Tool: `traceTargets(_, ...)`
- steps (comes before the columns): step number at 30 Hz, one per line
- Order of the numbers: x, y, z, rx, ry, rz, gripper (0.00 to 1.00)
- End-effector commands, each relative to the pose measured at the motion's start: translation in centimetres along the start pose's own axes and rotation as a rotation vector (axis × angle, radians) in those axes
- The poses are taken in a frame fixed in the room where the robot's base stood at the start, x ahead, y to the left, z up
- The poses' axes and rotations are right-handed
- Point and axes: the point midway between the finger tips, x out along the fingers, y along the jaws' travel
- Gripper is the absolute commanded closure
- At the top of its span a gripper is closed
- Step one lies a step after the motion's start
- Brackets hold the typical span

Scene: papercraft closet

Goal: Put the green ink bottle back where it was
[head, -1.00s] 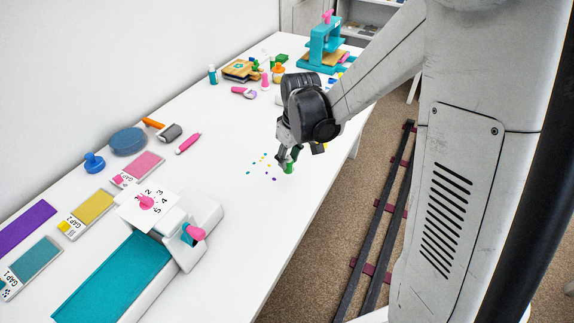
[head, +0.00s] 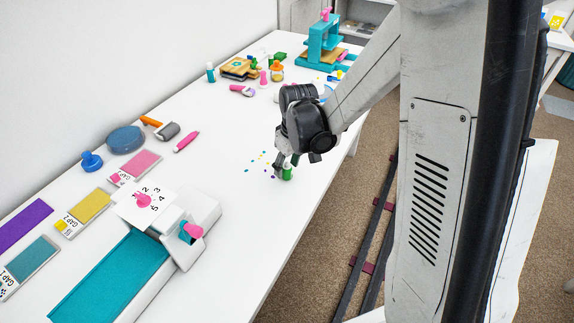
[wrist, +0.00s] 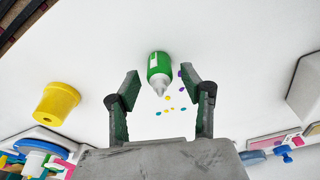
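The green ink bottle (head: 287,172) stands on the white table below my gripper in the head view. In the wrist view the bottle (wrist: 159,68) has a green body, a white label and a pale nozzle. It appears upright, nozzle toward me. My gripper (wrist: 160,78) is open, with one finger on each side of the nozzle end. I see a gap on both sides, so neither finger touches the bottle. In the head view my gripper (head: 287,160) partly hides the bottle.
Small coloured dots (head: 261,160) lie beside the bottle. A yellow cup-like piece (wrist: 55,103) stands left in the wrist view. A teal press (head: 322,47) and several small items stand at the far end. The table between is mostly clear.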

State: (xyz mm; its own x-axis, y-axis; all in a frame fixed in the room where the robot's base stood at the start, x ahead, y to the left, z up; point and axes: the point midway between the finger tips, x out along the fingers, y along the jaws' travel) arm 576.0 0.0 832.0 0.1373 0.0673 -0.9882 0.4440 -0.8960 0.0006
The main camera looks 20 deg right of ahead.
Motion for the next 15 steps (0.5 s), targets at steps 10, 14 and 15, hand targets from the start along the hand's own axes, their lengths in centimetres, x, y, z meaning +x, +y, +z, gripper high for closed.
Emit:
traceTargets(10, -2.0, 0.0, -0.1, 0.0, 0.0, 0.0, 0.58)
traceTargets(14, -4.3, 0.0, 0.0, 0.0, 0.0, 0.0, 0.58)
traceTargets(15, -5.1, 0.0, 0.0, 0.0, 0.0, 0.0, 0.58)
